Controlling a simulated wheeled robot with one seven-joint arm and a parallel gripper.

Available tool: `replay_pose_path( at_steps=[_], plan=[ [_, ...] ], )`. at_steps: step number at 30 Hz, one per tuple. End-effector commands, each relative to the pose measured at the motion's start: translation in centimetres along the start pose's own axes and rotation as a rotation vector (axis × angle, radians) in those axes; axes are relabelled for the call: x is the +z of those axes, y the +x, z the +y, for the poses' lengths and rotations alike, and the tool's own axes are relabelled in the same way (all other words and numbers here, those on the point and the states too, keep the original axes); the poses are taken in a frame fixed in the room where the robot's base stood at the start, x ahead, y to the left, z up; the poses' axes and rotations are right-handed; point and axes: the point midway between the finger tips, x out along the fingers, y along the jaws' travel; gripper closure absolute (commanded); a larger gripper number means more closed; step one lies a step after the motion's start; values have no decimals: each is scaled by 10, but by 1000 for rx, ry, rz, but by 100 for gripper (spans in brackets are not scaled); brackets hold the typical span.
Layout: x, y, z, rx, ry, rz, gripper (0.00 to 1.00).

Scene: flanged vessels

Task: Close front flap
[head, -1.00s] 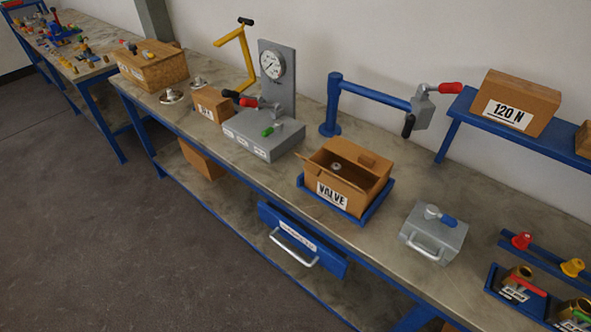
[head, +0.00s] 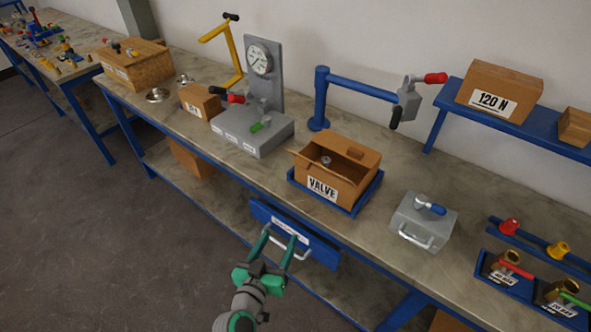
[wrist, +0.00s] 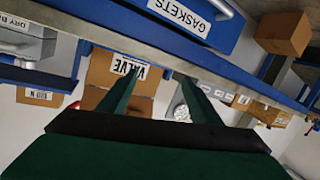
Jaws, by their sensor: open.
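The open cardboard box labelled VALVE (head: 335,170) sits in a blue tray (head: 369,199) on the bench. Its top is open, with a flap tilted out at its left side and a round metal part visible inside. In the wrist view the VALVE box (wrist: 103,74) appears upside down beyond the fingers. My gripper (head: 279,245) is open and empty, in front of the bench by the blue drawer, below and to the left of the box. In the wrist view my gripper (wrist: 150,80) has its two green fingers apart. I cannot tell which flap is the front one.
The blue drawer (head: 322,250) with a metal handle hangs under the bench edge, and its GASKETS label (wrist: 182,12) shows in the wrist view. A grey gauge block (head: 252,130) stands left of the box; a grey handled block (head: 423,222) stands right. A blue swing arm (head: 360,87) is behind.

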Motion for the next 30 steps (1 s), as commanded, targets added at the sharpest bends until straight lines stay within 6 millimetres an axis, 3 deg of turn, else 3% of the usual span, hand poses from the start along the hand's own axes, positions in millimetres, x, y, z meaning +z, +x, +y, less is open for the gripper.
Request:
replay_pose_path(
  at_steps=[1,6,12,20,30],
  plan=[
    [-24,8,-4,38,22,26,42],
    [-86,20,-4,177,110,86,42],
    [-137,18,0,297,208,141,42],
    [-157,20,5,346,252,163,42],
    [-163,70,25,346,250,162,42]
  ],
)
